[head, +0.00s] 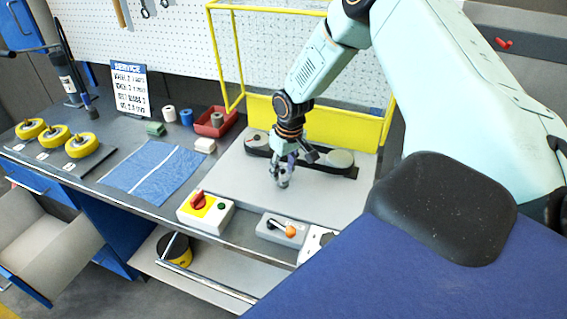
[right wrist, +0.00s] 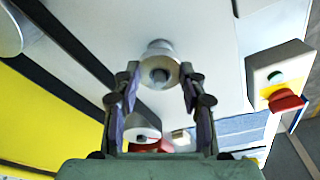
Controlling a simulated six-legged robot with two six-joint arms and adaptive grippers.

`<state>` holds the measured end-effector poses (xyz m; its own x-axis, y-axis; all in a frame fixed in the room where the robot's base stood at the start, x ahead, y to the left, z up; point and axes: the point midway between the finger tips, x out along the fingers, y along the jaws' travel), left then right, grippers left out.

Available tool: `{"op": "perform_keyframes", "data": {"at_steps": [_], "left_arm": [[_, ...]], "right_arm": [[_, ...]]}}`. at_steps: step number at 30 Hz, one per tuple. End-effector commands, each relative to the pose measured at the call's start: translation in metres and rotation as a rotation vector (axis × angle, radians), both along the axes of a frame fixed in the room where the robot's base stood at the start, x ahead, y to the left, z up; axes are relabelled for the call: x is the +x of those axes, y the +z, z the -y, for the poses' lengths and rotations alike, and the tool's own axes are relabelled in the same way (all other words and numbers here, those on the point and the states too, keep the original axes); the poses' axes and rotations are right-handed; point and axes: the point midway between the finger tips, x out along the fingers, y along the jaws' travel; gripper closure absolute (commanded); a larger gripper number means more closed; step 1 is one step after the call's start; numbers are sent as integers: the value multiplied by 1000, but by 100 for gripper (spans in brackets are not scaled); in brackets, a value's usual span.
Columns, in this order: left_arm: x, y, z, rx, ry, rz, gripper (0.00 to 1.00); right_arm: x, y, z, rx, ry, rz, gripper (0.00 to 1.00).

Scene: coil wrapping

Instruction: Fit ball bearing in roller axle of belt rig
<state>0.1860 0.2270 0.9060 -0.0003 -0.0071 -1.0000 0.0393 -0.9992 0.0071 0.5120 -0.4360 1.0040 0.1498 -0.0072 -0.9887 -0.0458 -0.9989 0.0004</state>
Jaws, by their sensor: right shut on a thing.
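The belt rig shows in the head view as a black belt with grey rollers (head: 339,158) on a pale plate, in front of a yellow panel. My right gripper (head: 283,181) is over the plate, just in front of the belt. In the right wrist view the fingers of my right gripper (right wrist: 160,78) are shut on a round metal ring with a dark centre, the ball bearing (right wrist: 160,72). A pale cylindrical part shows behind it; I cannot tell whether they touch. A rig roller (right wrist: 142,131) lies lower in that view. My left gripper is not in view.
A yellow guard frame (head: 218,60) surrounds the rig. A switch box (head: 206,212) with a red knob and a grey lever box (head: 283,230) stand at the front. A blue cloth (head: 153,173), a red tray (head: 215,122) and yellow wheels (head: 82,145) lie to the left.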

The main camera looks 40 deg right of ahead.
Motion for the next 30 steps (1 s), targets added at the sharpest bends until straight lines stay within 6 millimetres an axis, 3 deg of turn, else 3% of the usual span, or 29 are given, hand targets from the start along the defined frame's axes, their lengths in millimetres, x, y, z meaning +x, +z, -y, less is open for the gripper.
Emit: {"op": "perform_keyframes", "data": {"at_steps": [30], "left_arm": [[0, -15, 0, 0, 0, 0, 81]], "right_arm": [[0, -23, 0, -1, 0, -1, 92]]}}
